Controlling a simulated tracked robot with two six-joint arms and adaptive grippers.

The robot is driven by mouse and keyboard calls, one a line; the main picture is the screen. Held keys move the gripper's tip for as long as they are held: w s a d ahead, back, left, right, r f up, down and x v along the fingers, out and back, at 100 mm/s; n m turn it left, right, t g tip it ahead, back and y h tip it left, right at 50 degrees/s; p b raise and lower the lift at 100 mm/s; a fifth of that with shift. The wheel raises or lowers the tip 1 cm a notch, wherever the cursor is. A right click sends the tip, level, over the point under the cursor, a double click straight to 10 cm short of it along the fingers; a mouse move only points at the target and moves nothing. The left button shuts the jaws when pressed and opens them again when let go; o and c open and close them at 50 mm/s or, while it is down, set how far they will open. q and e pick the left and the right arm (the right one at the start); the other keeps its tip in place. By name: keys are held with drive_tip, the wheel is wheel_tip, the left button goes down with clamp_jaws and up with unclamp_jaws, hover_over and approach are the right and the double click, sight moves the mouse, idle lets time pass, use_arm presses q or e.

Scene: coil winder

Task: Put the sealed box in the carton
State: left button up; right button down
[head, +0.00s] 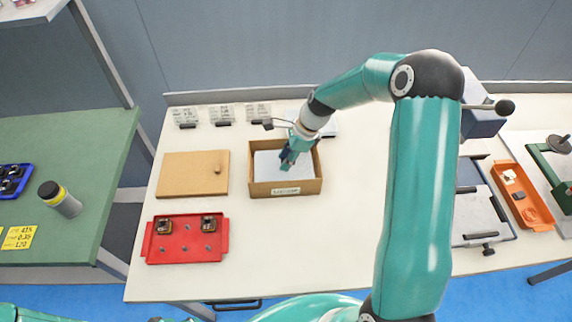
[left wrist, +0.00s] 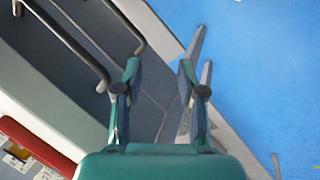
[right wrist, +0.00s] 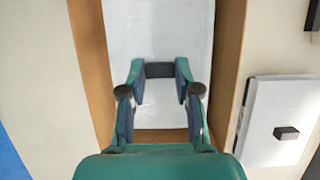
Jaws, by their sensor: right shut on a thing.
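The carton (head: 253,189) is an open brown box with a label on its front, on the white table. A flat white box (head: 267,163) lies inside its walls; I take it for the sealed box. My right gripper (head: 287,162) reaches down into the carton. In the right wrist view the right gripper (right wrist: 158,75) is shut on the dark handle (right wrist: 158,70) on the white top (right wrist: 158,30), between the brown carton walls (right wrist: 228,60). Whether the box rests on the carton floor I cannot tell. My left gripper (left wrist: 155,85) is open and empty, beside the table over the floor.
A red tray (head: 187,252) with small parts and a brown board (head: 193,174) are left of the carton. Another white lidded thing (right wrist: 268,125) with a dark knob lies beside the carton. An orange tray (head: 524,196) is at the right. The table front is clear.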

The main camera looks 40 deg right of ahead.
drive_tip(key=shift+f, duration=0.5)
use_arm(q)
drive_tip(key=shift+f, duration=0.3)
use_arm(e)
drive_tip(key=shift+r, duration=0.15)
drive_tip(key=c, duration=0.8)
unclamp_jaws()
